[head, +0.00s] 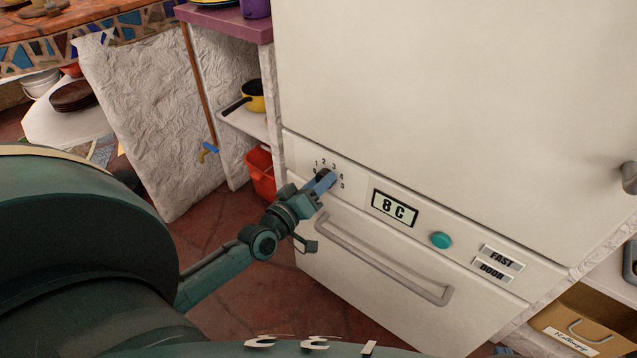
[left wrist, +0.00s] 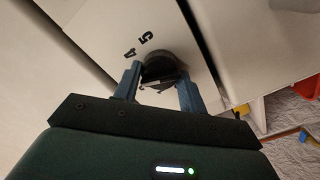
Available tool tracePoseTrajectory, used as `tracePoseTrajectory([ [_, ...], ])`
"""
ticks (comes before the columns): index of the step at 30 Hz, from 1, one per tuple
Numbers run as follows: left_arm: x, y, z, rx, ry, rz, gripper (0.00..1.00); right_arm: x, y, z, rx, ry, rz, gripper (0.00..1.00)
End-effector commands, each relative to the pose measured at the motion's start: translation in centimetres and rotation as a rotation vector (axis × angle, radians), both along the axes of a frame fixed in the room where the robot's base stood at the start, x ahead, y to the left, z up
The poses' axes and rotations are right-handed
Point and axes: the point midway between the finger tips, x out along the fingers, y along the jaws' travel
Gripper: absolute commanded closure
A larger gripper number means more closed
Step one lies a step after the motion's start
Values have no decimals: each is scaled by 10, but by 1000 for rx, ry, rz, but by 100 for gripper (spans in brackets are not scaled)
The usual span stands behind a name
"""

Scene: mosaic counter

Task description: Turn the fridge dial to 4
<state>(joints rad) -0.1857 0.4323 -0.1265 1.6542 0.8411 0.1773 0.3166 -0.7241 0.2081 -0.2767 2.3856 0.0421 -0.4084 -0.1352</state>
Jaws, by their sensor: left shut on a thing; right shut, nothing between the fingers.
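The fridge dial (head: 323,176) is a small dark knob on the white control strip, ringed by printed numbers. My left gripper (head: 324,184) is at the dial, its blue fingers closed on it. In the left wrist view the dial (left wrist: 158,66) sits between the two fingers of my left gripper (left wrist: 160,88), near the printed 4 and 5. The gripper covers most of the dial in the head view, so I cannot tell where it points. The display (head: 394,208) on the fridge (head: 450,100) reads 8 C. My right gripper is not in view.
A teal button (head: 441,240) and the labels FAST and DOOR (head: 498,262) are right of the display. A drawer handle (head: 385,262) sticks out below. A red bin (head: 262,174) and a yellow pan (head: 254,96) stand left of the fridge.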

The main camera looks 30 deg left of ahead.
Motion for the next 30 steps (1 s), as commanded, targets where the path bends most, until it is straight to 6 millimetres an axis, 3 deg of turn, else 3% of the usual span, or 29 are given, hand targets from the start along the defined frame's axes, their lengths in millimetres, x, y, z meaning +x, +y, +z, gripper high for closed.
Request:
tracePoseTrajectory([
  [3, 0, 0, 0, 0, 0, 0, 82, 0, 0, 0, 0, -1, 0, 100],
  [14, 0, 0, 2, 71, -4, 0, 82, 0, -1, 10, 13, -7, -6, 100],
  [30, 0, -2, 3, 471, -35, -1, 82, -8, -15, 45, 92, -9, -72, 100],
])
